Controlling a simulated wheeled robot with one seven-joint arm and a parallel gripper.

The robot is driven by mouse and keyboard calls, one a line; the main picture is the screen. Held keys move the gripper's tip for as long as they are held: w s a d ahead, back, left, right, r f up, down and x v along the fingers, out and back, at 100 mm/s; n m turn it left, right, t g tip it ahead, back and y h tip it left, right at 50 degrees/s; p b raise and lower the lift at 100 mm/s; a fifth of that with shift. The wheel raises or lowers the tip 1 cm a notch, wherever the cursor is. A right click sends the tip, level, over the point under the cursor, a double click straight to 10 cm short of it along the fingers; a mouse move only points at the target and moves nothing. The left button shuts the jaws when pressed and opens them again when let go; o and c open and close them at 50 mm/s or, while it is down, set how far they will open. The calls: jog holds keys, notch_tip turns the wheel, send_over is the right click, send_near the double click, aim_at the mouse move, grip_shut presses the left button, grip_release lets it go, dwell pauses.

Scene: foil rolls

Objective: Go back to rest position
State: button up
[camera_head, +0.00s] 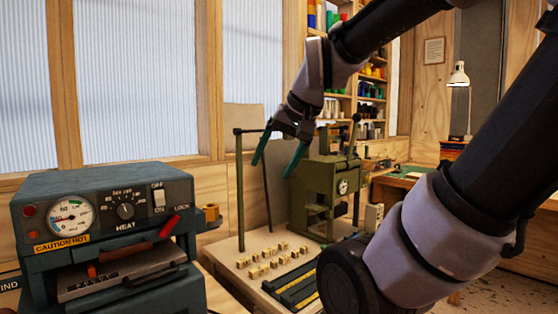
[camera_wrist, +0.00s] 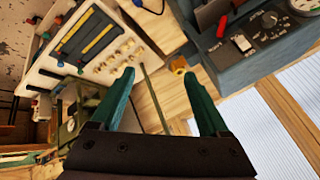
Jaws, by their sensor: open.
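My gripper (camera_head: 278,158) is raised in the air over the workbench in the head view, with its two green fingers spread apart. Nothing is between them. In the wrist view the open fingers of my gripper (camera_wrist: 160,88) also show empty. Behind and below it in the head view stands an olive-green press machine (camera_head: 325,190) on the bench.
A dark heater box (camera_head: 130,190) with a gauge, a knob and red levers stands at the left front. Several small brass blocks (camera_head: 275,262) and a dark tray with yellow strips (camera_head: 297,287) lie on the bench. A thin upright post (camera_head: 240,195) stands near my gripper. A desk lamp (camera_head: 458,78) is at the right.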

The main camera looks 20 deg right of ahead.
jog(key=shift+s+d+r+n+t, duration=0.1)
jog(key=shift+s+r+n+t, duration=0.05)
jog(key=shift+s, duration=0.3)
jog(key=shift+s+d+r+n+t, duration=0.1)
jog(key=shift+s+n+t, duration=0.05)
jog(key=shift+s, duration=0.25)
dwell(0.6)
